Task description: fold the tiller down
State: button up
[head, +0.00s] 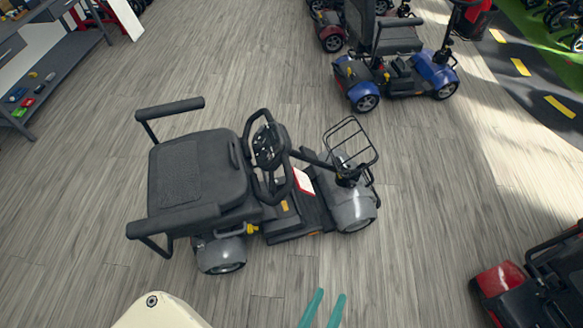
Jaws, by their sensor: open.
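A grey mobility scooter (285,208) stands on the floor in the middle of the head view, its front toward the right. Its black tiller (269,150) stands up in front of the seat (184,178), with a loop handlebar and a small control panel on top. A wire basket (350,143) sits at the scooter's front. My gripper (323,308) shows as two teal fingers at the bottom edge. The fingers are apart with nothing between them, and they are clear of the scooter, below its front half in the picture.
A blue scooter (397,72) stands at the upper right, with a red one (331,31) near it. Another red scooter (535,282) is at the lower right. A grey shelf table (42,62) stands at the upper left. Wooden floor around the grey scooter is clear.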

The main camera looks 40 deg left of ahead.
jog(key=w+a+f+n+y, duration=0.2)
jog(key=w+a+f+n, duration=0.1)
jog(key=w+n, duration=0.3)
jog(key=n+g+y, duration=0.5)
jog(key=n+y, duration=0.4)
jog(key=n, duration=1.9)
send_near(288, 171)
jog(key=shift+n, duration=0.3)
jog(key=x, duration=0.3)
jog(key=f+x, duration=0.1)
jog(key=x, duration=0.7)
jog(key=shift+w+d+f, duration=0.1)
jog(key=shift+d+f, duration=0.05)
jog(key=shift+f, duration=0.1)
